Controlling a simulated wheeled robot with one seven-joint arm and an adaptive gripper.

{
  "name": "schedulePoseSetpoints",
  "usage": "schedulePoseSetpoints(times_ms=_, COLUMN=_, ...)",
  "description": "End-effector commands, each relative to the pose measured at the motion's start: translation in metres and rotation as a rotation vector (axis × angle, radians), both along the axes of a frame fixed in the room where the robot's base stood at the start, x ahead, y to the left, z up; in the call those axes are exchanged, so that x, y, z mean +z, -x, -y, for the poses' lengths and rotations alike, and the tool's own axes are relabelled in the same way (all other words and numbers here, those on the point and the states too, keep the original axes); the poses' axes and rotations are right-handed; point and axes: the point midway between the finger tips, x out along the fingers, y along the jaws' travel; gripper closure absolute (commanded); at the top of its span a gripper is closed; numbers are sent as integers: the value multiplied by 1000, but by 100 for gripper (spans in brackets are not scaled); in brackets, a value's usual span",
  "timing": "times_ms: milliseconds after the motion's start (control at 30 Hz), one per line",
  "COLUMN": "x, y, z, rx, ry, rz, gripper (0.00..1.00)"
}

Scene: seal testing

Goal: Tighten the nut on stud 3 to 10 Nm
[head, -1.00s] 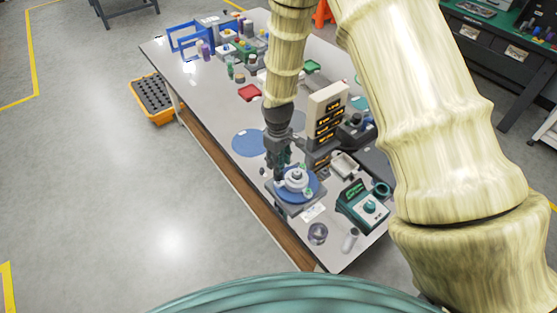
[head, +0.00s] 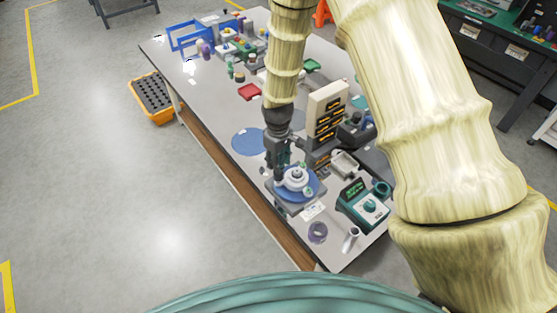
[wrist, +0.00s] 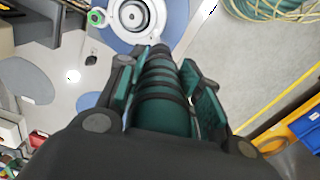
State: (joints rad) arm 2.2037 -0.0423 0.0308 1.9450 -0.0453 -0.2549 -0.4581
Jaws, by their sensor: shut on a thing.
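The test fixture (head: 313,192) stands near the table's front edge, with a white round flange (head: 296,178) on a blue disc. The white flange also shows at the top of the wrist view (wrist: 133,15). My gripper (head: 278,168) is beside the flange on its left side in the head view. In the wrist view my gripper (wrist: 160,90) is shut on a dark teal ribbed cylindrical tool (wrist: 163,110), which points toward the fixture. The tool's tip is hidden. The stud numbers and the nut on stud 3 are too small or hidden to make out.
A teal device with a dial (head: 366,204) stands right of the fixture. A tall panel with lit displays (head: 325,118) rises behind it. A metal ring (head: 317,233) and a small cylinder (head: 351,239) lie near the table's corner. A blue mat (head: 249,141) is left of the arm.

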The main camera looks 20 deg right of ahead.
Motion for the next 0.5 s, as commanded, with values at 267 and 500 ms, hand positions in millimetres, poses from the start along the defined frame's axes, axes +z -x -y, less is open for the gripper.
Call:
schedulePoseSetpoints(times_ms=267, x=-3, y=0, z=0, rx=0, ry=-1, rz=1, gripper=94)
schedulePoseSetpoints(times_ms=500, x=-5, y=0, z=0, rx=0, ry=-1, rz=1, gripper=94)
